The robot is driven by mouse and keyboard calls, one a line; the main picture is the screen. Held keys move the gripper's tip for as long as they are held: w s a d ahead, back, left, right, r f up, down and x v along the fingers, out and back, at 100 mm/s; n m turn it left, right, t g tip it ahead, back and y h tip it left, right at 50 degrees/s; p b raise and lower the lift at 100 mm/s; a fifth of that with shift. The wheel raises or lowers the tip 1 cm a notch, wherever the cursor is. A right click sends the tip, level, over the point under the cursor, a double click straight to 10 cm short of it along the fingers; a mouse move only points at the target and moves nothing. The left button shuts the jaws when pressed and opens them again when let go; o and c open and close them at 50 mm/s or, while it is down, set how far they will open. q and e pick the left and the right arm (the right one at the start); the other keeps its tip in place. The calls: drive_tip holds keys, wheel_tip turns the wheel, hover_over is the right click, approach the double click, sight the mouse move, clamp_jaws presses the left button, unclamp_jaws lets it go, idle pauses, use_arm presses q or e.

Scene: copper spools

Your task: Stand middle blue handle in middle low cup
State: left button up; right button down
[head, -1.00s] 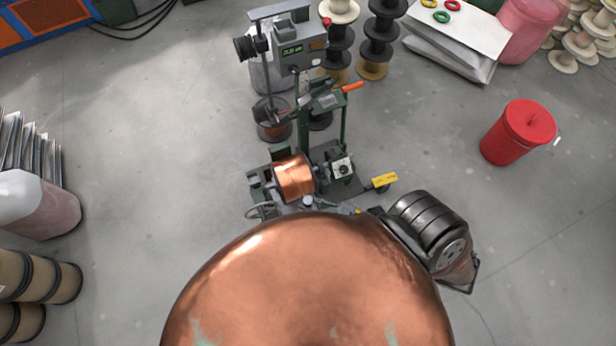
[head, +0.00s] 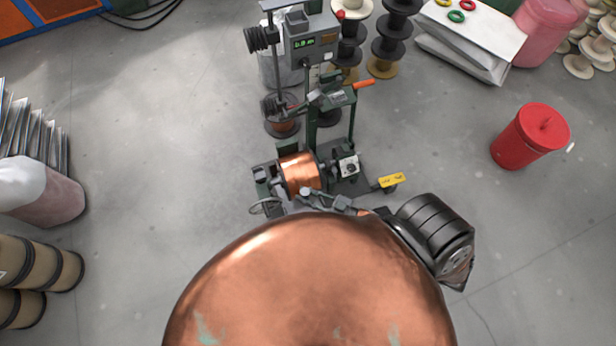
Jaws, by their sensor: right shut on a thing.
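No blue handle and no low cup can be made out in the head view. My right gripper (head: 436,240) shows only in part, as dark ribbed and grey parts at the right edge of a big copper-coloured dome (head: 310,280). Its fingertips are not clearly visible. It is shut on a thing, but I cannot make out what. The dome fills the lower middle of the view and hides whatever lies beneath it. My left gripper is not in view.
A green machine (head: 340,140) with a copper spool (head: 300,174) stands just beyond the dome. A red bin (head: 530,135) is at the right, black spools (head: 392,38) at the back, and brown drums (head: 40,262) at the left. Grey floor between them is free.

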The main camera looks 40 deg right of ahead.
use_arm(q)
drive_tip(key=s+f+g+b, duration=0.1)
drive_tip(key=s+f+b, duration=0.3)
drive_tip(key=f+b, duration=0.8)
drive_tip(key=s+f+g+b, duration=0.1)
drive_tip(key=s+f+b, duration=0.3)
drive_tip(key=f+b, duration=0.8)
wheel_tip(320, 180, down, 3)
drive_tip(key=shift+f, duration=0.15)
use_arm(e)
drive_tip(key=w+a+f, duration=0.1)
drive_tip(key=w+f, duration=0.5)
drive_tip(key=w, duration=0.5)
drive_tip(key=w+a+f, duration=0.2)
drive_tip(key=w+f, duration=0.5)
drive_tip(key=w, duration=0.4)
drive_tip(key=w+a+f, duration=0.2)
drive_tip(key=w+f, duration=0.5)
drive_tip(key=w, duration=0.4)
drive_tip(key=shift+a, duration=0.15)
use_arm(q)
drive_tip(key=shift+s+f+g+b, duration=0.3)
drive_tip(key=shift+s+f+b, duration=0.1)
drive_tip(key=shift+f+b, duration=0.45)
use_arm(e)
drive_tip(key=shift+s+f, duration=0.1)
drive_tip(key=shift+f, duration=0.95)
